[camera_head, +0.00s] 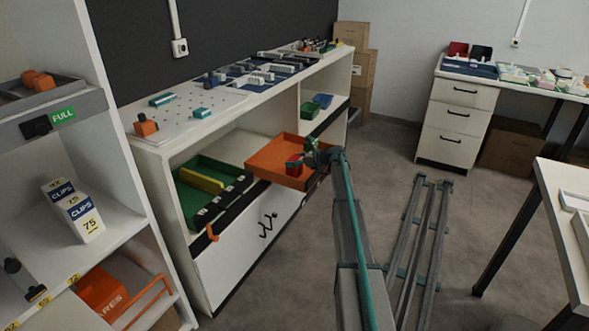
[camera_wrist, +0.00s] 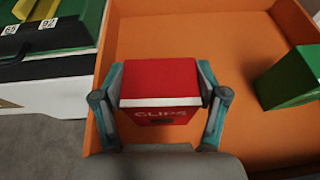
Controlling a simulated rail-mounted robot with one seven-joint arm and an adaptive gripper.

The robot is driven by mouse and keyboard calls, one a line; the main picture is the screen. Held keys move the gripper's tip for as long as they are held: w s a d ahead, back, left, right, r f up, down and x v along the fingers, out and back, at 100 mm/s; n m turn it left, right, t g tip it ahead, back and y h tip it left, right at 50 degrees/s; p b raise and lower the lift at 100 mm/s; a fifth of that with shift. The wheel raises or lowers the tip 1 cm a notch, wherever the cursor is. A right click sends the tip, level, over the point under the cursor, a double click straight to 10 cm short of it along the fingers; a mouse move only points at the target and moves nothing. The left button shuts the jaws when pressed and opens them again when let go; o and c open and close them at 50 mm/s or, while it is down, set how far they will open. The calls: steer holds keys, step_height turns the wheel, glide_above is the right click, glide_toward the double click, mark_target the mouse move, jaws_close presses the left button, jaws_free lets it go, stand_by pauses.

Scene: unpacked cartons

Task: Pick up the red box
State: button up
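The red box (camera_wrist: 159,82), with a white edge and "CLIPS" lettering on its near side, is between the two fingers of my gripper (camera_wrist: 160,85) in the wrist view. The fingers lie against its left and right sides, with no clear gap. The box is over or in the orange tray (camera_wrist: 140,32); whether it touches the tray floor cannot be told. In the head view the red box (camera_head: 293,164) is at the right side of the orange tray (camera_head: 262,160), beside my gripper (camera_head: 306,158), partly hidden by it.
A green box (camera_wrist: 290,77) lies to the right in the orange tray. A dark-edged green tray (camera_head: 190,209) with a yellow block (camera_head: 201,180) is to the left on the shelf. The white shelf top (camera_head: 240,103) overhangs the back of the orange tray.

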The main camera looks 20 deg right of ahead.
steer(key=shift+c, duration=1.4)
